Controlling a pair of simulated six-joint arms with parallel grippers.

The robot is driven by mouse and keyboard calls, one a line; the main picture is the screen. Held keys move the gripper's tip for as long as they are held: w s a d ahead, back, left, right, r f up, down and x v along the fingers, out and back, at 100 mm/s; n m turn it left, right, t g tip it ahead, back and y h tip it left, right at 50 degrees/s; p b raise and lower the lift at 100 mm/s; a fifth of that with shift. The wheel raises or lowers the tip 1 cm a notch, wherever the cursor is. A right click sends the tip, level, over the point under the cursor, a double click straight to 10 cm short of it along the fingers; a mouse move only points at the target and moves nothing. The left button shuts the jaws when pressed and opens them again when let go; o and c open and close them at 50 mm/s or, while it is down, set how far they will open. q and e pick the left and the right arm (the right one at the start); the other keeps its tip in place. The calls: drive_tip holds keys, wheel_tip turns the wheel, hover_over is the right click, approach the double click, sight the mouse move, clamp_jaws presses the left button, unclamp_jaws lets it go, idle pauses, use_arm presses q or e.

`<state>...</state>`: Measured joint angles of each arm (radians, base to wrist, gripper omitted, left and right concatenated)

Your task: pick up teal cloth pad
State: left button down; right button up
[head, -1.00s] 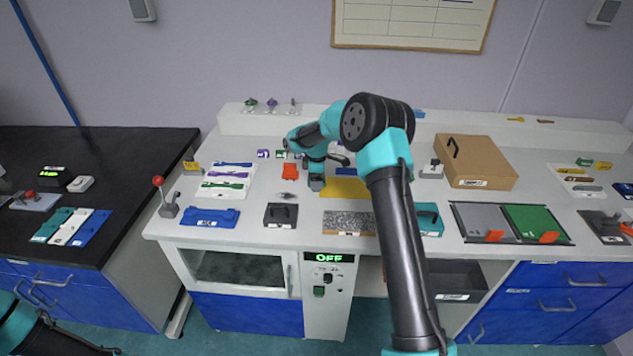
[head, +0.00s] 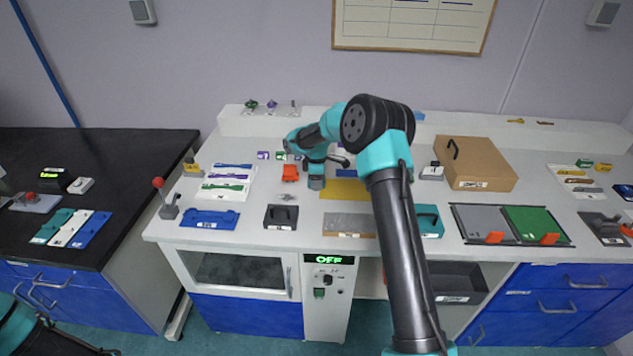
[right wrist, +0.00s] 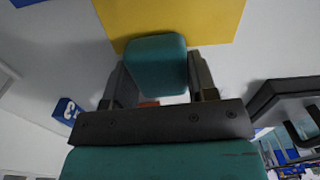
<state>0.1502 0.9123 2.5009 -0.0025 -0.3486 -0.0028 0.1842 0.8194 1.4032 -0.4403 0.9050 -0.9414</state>
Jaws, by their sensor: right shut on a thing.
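In the right wrist view a teal block-like pad (right wrist: 157,63) sits between the fingers of my right gripper (right wrist: 158,80), which is shut on it. The pad is in front of the yellow sheet (right wrist: 170,18). In the head view my right gripper (head: 316,183) points down at the left edge of the yellow sheet (head: 343,189), and the held pad cannot be made out there. My left gripper is out of view; only part of my left arm shows at the lower left.
An orange piece (head: 290,173) stands just left of the gripper. A dark box (head: 281,216), a grey panel (head: 348,225) and a teal case (head: 429,221) lie along the front edge. A cardboard box (head: 480,163) stands to the right.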

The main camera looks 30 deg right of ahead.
drive_tip(key=shift+r, duration=1.85)
drive_tip(key=s+a, duration=0.2)
drive_tip(key=s, duration=0.2)
drive_tip(key=s+a+r, duration=0.1)
drive_tip(key=s+a, duration=0.2)
drive_tip(key=s, duration=0.2)
drive_tip(key=s+a, duration=0.3)
drive_tip(key=s, duration=0.1)
drive_tip(key=shift+s+a+r, duration=0.15)
drive_tip(key=shift+s, duration=0.2)
